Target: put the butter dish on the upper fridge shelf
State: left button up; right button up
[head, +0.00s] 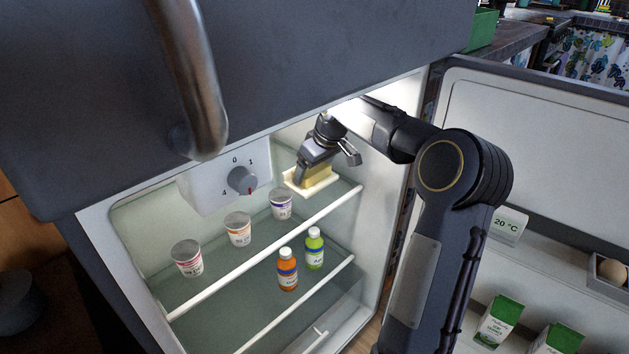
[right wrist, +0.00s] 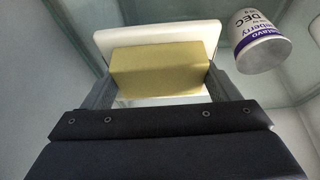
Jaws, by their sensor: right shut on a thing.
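The butter dish is a white plate (head: 294,183) with a yellow block of butter (head: 318,181) on it. It is inside the open fridge, at the right end of the upper shelf (head: 225,283). My right gripper (head: 316,170) reaches in from the right and is shut on the butter dish, with its fingers at the two sides of the yellow block (right wrist: 160,68). The white plate also shows in the right wrist view (right wrist: 115,38). I cannot tell whether the plate touches the shelf. My left gripper is in neither view.
Three cups, the nearest one purple-lettered (head: 281,204), stand on the upper shelf left of the dish. An orange bottle (head: 287,272) and a green bottle (head: 314,250) stand lower. The dial box (head: 225,180) hangs above. The open door (head: 545,130) is right.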

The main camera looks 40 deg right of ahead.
aim_at(315, 180)
notch_tip(315, 180, down, 3)
jog(key=shift+s+f+b, duration=0.15)
jog(key=shift+f+b, duration=0.05)
jog(key=shift+b, duration=0.55)
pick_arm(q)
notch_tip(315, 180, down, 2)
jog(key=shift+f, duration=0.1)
pick_arm(e)
jog(key=shift+r, duration=0.1)
jog(key=o, duration=1.1)
